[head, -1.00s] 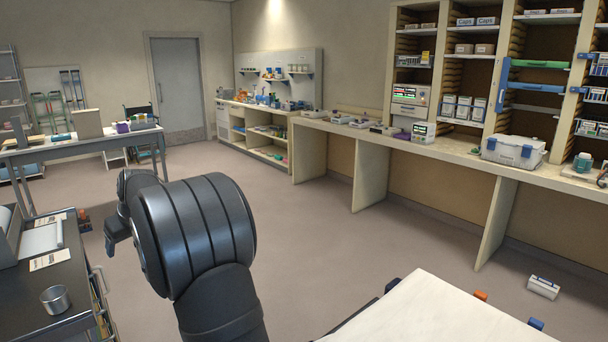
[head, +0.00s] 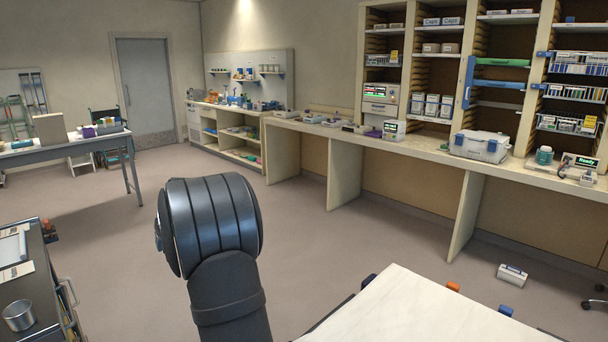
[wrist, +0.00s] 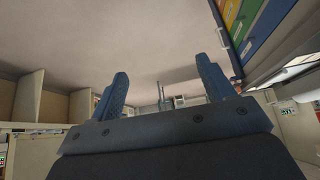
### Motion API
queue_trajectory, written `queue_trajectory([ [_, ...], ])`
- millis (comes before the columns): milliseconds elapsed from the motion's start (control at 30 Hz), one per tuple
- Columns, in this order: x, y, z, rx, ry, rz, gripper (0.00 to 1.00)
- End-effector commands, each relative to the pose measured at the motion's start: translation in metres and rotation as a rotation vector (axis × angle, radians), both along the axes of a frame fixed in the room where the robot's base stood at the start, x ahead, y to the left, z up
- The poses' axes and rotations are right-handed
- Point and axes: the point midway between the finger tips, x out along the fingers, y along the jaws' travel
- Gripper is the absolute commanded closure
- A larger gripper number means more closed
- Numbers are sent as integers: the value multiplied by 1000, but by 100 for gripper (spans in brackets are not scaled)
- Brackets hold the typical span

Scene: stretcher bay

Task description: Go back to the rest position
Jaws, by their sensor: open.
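My gripper (wrist: 162,92) shows in the wrist view with its two blue fingers spread wide apart. Nothing is between the fingers. In the head view my dark arm rises at the lower middle, and its end and the gripper are hidden behind the large ribbed joint.
A dark cart with a metal cup (head: 19,315) stands at the lower left. A white-topped surface (head: 430,312) is at the lower right. A long counter (head: 420,150) with a white case (head: 480,146) runs along the right wall.

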Motion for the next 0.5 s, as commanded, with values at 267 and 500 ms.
queue_trajectory([
  [267,29,-48,-14,-1,2,-91,26],
  [500,50,-90,-25,-1,3,-166,26],
])
